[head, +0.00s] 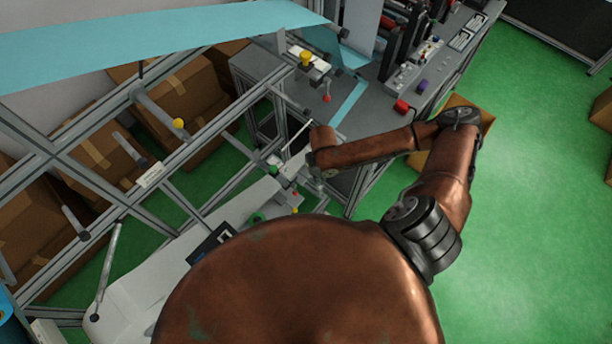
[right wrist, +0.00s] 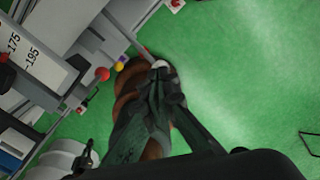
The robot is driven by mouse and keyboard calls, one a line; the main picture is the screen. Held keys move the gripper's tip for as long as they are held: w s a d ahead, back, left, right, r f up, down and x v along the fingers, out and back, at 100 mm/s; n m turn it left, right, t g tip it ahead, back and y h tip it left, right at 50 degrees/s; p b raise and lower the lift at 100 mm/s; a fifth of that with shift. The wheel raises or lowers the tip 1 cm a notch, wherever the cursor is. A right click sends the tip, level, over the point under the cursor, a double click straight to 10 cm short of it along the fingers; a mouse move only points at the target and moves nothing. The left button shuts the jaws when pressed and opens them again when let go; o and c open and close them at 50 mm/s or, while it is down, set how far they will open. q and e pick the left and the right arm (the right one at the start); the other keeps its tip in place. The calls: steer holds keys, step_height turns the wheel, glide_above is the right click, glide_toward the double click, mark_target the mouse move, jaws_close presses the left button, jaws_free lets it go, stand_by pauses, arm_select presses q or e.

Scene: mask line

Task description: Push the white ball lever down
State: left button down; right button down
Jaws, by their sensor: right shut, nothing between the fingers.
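A small white ball (right wrist: 160,64) shows in the right wrist view, right at the tips of my right gripper (right wrist: 163,78). The fingers are together with nothing between them. They look close to the ball or touching it; I cannot tell which. A grey rod runs up to the left of the ball. In the head view my right gripper (head: 318,180) is small and dark at the end of the copper arm, beside the machine's front edge. I cannot make out the white ball there. My left gripper is not in view.
A red ball (right wrist: 102,74) and a yellow ball (right wrist: 119,65) sit left of the gripper. The grey machine table (head: 392,93) carries several fixtures. A metal frame and cardboard boxes (head: 185,92) stand at left. Green floor (head: 530,190) is open at right.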

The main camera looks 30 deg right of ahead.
steer(key=shift+f+b, duration=0.95)
steer(key=shift+f, duration=1.4)
step_height(320, 180, up, 8)
steer(key=p, duration=0.8)
steer(key=shift+r+p, duration=0.2)
steer(key=shift+p, duration=0.2)
steer(key=shift+f, duration=0.1)
steer(key=shift+a, duration=0.1)
